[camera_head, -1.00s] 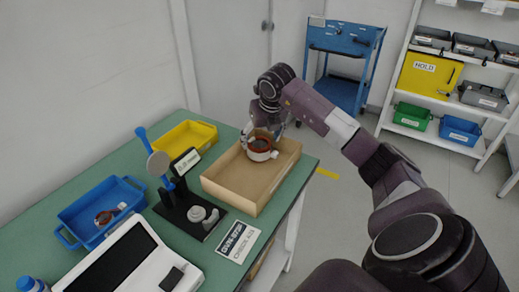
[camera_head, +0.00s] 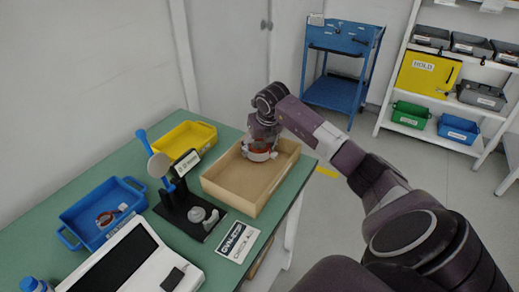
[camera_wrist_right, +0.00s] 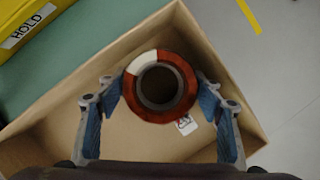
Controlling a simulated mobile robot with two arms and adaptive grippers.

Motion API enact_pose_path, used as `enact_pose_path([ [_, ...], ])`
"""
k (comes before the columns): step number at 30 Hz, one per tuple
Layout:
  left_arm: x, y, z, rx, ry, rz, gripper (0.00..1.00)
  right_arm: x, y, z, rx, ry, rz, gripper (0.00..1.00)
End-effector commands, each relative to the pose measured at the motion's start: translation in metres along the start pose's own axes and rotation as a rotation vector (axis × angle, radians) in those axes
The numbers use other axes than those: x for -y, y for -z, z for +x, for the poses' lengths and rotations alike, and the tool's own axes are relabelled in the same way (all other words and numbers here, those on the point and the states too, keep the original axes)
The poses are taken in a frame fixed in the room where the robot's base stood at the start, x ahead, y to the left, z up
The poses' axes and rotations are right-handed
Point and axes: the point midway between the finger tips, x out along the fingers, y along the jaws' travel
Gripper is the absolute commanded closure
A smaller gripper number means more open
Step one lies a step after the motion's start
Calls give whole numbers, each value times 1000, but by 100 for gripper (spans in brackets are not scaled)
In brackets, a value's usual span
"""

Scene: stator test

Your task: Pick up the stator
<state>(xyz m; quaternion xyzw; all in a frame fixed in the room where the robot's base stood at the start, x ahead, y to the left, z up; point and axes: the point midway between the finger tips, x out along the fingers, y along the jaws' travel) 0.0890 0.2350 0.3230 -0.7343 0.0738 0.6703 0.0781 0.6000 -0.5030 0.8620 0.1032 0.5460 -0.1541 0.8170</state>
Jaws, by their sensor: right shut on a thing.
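The stator (camera_head: 259,156) is a ring with red-brown windings and a pale part. It is at the cardboard box (camera_head: 232,195) on the green table. My right gripper (camera_head: 261,150) is over it from above and partly hides it. In the right wrist view the stator (camera_wrist_right: 160,86) shows its round open bore and one white segment. The blue-padded fingers of my right gripper (camera_wrist_right: 161,92) are on both sides of it, shut on it. Whether the stator touches the box floor cannot be told. My left gripper is not in view.
A yellow bin (camera_head: 185,137), a blue bin (camera_head: 75,212) with a small red-handled item, a black test stand (camera_head: 186,213) and a white device (camera_head: 135,262) share the table (camera_head: 60,184). The box walls surround the gripper. A blue cart (camera_head: 340,62) and shelves stand behind.

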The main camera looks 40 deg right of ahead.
Motion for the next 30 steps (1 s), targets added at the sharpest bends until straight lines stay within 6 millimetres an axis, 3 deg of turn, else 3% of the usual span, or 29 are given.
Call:
enact_pose_path([
  [1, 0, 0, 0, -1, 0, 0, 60, 0, 0, 0, 0, 1, 0, 73],
  [8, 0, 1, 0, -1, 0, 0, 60, 0, -3, -3, 7, 0, 1, 97],
  [20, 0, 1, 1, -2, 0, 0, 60, 0, -6, -9, 9, -1, 1, 97],
  [26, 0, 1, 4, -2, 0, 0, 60, 1, -15, -30, 12, -1, 2, 97],
  [30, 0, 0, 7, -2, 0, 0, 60, 0, -26, -54, 13, -1, 1, 97],
])
